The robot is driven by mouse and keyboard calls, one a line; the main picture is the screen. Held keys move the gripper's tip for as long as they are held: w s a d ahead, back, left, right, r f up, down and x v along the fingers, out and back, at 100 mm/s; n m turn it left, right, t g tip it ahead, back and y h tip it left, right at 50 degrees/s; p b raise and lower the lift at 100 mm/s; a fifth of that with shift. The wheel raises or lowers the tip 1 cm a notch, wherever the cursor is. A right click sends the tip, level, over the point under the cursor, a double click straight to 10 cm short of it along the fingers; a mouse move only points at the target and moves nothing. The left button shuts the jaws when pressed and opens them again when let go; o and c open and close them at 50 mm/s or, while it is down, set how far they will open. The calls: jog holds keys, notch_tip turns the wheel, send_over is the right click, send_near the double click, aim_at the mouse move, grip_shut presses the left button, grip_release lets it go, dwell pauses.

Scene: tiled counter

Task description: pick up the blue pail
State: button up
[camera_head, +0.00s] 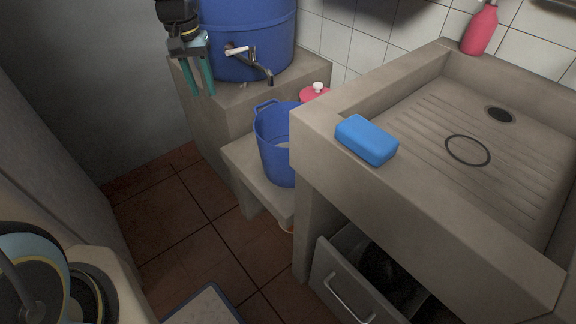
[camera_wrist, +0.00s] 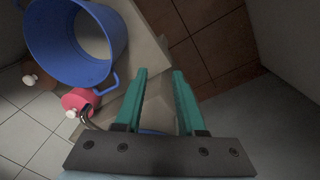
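The blue pail (camera_head: 272,140) stands upright on a low concrete ledge between the barrel's block and the sink, with its right side partly hidden by the sink's corner. It has a loop handle at the rim. In the wrist view the pail (camera_wrist: 48,42) is at the upper left, with its open mouth and a handle facing the camera. My gripper (camera_head: 203,90) hangs in front of the blue barrel, to the left of and above the pail, apart from it. In the wrist view its two teal fingers (camera_wrist: 160,75) are spread with nothing between them.
A large blue barrel (camera_head: 235,35) with a tap (camera_head: 256,65) sits on a concrete block beside my gripper. A red lidded item (camera_head: 313,94) is behind the pail. The sink (camera_head: 420,195) bears a blue sponge (camera_head: 367,140). A drawer (camera_head: 345,285) is open below.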

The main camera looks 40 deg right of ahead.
jog(key=m+b, duration=0.2)
jog(key=b, duration=0.1)
send_over(259, 128)
notch_tip(259, 128, down, 8)
jog(key=r, duration=0.1)
jog(key=shift+g, duration=0.3)
notch_tip(259, 128, down, 11)
jog(key=shift+r+p, duration=0.1)
jog(key=shift+p, duration=0.2)
jog(key=shift+a, duration=0.1)
grip_shut()
jog(key=shift+r, duration=0.1)
